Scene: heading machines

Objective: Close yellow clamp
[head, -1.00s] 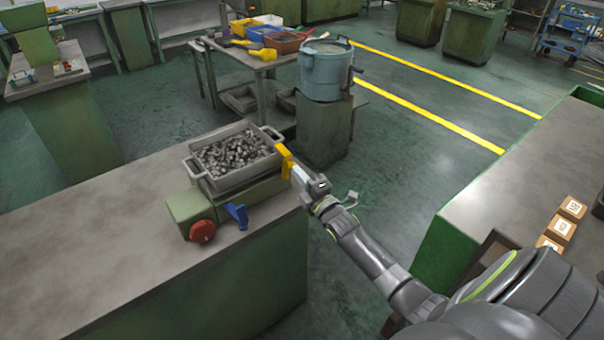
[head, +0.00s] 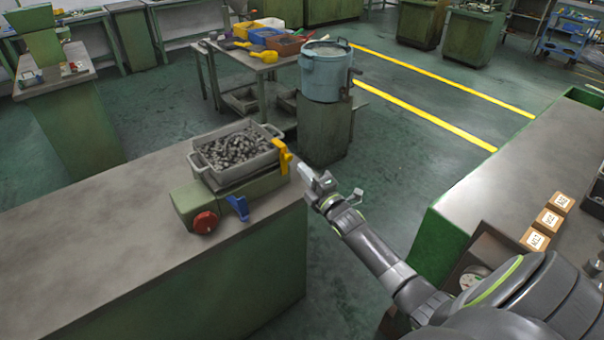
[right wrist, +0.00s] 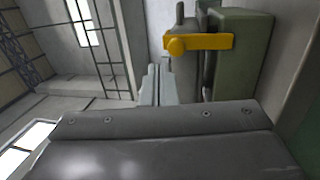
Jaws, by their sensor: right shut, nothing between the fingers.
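The yellow clamp (head: 283,157) is at the right end of a green fixture (head: 240,192), beside a grey bin (head: 222,178) of metal parts. Its handle slopes downward in the head view. In the right wrist view the yellow clamp (right wrist: 205,42) shows as a lever lying across the picture, beside a green block. My right gripper (head: 306,173) is shut and empty, just right of the clamp, with a small gap between them. My left gripper is out of view.
A blue clamp (head: 238,207) and a red knob (head: 205,222) are on the fixture's front side. The bench top (head: 110,235) is bare to the left. A blue pot (head: 326,75) stands behind. Boxes (head: 549,219) sit on the right bench. Open floor lies between the benches.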

